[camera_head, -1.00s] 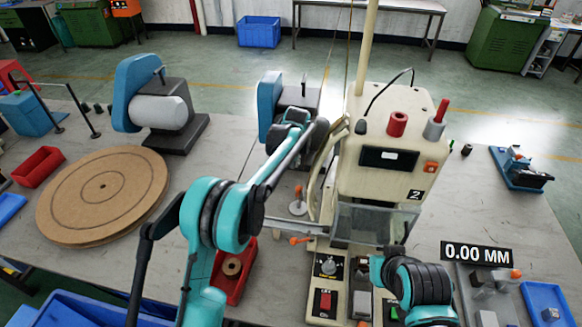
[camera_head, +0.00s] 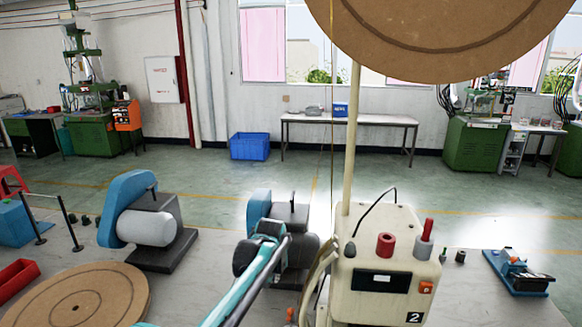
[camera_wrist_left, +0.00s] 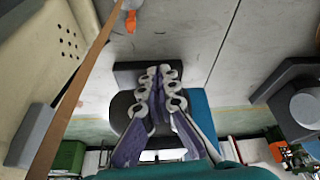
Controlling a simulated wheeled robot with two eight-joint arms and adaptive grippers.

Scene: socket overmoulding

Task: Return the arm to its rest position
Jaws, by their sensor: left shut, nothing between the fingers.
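My left arm (camera_head: 245,290) rises from the bottom edge of the head view, a teal and black link ending near the middle, in front of a blue and grey motor unit (camera_head: 300,214). Its fingers are not clearly seen there. In the left wrist view my left gripper (camera_wrist_left: 159,72) shows its pale, knuckled fingers with purple pads close together, with nothing between them. A dark grey and blue unit lies behind the fingers in that view. My right gripper is not in view.
A cream machine (camera_head: 385,275) with a pole and red knob stands right of my left arm. Another blue motor unit (camera_head: 150,230) and a brown disc (camera_head: 80,300) are on the left. A blue tool (camera_head: 517,272) lies far right. A big disc (camera_head: 440,40) hangs above.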

